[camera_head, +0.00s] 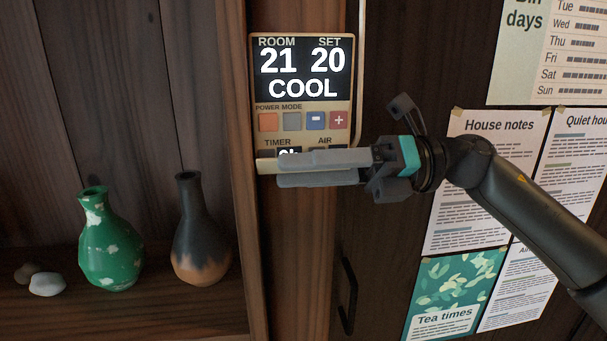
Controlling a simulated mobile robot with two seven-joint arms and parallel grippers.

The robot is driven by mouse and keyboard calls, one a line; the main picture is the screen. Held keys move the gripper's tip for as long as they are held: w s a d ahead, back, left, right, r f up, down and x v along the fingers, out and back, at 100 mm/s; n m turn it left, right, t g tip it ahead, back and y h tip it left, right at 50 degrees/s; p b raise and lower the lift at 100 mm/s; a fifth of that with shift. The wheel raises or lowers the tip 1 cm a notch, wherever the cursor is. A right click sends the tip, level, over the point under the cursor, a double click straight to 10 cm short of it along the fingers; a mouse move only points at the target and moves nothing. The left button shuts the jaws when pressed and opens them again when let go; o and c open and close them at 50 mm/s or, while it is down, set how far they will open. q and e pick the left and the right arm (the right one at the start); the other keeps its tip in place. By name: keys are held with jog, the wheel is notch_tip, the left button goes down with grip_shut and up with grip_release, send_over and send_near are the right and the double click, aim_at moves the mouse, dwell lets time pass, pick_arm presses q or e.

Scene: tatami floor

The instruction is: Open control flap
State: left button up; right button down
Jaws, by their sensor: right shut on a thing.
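The wall control panel (254,90) is on the wooden post, with a lit display reading ROOM 21, SET 20 and COOL. Its row of buttons and the TIMER and AIR labels show below. A cream strip at the panel's bottom, which looks like the control flap (266,166), sticks out just left of my fingertips. My right gripper (284,168) comes in from the right with its fingers level, closed on the flap. The fingers hide most of the flap and part of the timer and air readouts, so its exact angle is unclear. My left gripper is not in view.
A green vase (110,240), a dark vase (200,235) and pale stones (47,284) stand on a shelf at left. Paper notices (485,175) hang at right behind my arm. A dark handle (347,297) is below the gripper. A pale cord (361,70) runs beside the panel.

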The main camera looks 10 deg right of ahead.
jog(key=shift+c, duration=1.7)
grip_release()
jog(key=d+b, duration=0.1)
jog(key=d, duration=1.4)
jog(key=shift+d, duration=0.15)
